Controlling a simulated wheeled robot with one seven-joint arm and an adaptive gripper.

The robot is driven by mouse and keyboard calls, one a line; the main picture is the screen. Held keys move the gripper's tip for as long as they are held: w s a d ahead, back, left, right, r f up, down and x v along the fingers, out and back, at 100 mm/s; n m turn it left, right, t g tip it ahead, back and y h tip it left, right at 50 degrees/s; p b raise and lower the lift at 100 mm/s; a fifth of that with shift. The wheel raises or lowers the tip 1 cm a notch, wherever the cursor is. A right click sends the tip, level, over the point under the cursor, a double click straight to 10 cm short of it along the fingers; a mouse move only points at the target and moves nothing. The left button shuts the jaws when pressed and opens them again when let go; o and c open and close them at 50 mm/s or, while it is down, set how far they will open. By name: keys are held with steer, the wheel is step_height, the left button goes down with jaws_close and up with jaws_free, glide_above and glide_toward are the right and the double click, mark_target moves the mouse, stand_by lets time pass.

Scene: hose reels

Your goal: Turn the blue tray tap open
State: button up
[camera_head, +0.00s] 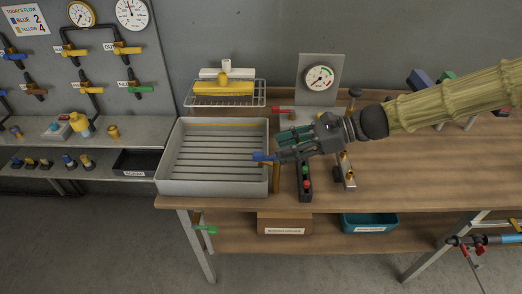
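A small blue tap handle (263,157) shows at the right rim of the grey ribbed tray (170,187). A brass-coloured tap body (276,178) shows just below and to the right of it. My gripper (279,156) reaches in from the right, its dark fingers pointing left.
A gauge panel (319,78) with a red-handled tap (283,109) stands behind my gripper. A dark block with coloured buttons (305,184) lies below it. A wire rack (224,99) stands behind the tray. A green-handled tap (206,229) hangs below the table's front edge. The table front right is clear.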

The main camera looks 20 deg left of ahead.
mark_target(261, 153)
steer(key=p+x, duration=0.1)
steer(key=x, duration=0.6)
steer(key=shift+a, duration=0.15)
steer(key=shift+c, duration=0.4)
jaws_close()
